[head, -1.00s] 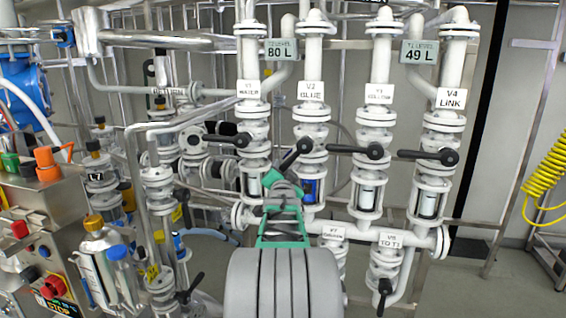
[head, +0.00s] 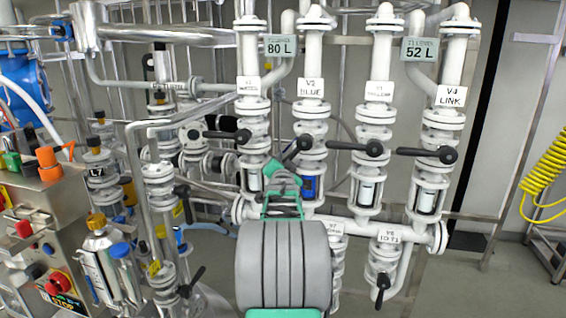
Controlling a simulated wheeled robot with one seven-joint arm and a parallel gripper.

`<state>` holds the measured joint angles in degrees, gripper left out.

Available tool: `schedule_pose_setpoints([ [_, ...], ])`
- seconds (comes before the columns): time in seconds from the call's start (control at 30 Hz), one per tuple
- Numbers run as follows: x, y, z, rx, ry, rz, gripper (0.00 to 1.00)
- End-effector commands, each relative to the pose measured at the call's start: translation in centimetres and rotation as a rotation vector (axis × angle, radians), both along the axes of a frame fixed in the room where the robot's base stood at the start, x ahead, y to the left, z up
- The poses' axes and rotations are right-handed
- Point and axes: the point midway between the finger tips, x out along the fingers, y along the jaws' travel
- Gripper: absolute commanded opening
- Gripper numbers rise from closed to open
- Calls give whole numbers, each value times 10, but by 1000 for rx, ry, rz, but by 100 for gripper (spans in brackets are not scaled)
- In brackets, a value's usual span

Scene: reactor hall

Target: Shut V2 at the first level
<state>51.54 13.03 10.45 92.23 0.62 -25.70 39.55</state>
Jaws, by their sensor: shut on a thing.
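The V2 label (head: 311,88), reading BLUE, hangs on the second white pipe from the left. Below it, V2's black lever (head: 297,149) slants down and left from its pivot. My gripper (head: 280,168), with grey and green parts, is shut on the lever's lower left end. My wrist partly hides the pipe below. Blue shows in the sight glass (head: 309,187) under V2. The left level display (head: 279,48) reads 80 L and the right one (head: 419,49) reads 52 L.
The V1 lever (head: 228,136), V3 lever (head: 357,148) and V4 lever (head: 428,153) lie roughly level, pointing left. The V6 lever (head: 381,291) points down. A control box (head: 45,220) stands at left, with a yellow coiled hose (head: 543,177) at right.

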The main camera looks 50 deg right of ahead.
Motion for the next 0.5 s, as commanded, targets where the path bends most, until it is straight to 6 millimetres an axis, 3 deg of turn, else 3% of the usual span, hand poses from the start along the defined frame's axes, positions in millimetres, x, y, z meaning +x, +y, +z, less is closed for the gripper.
schedule_pose_setpoints([
  [0.1,0,0,0,0,0,0,0],
  [0.5,0,0,0,0,0,1,0],
])
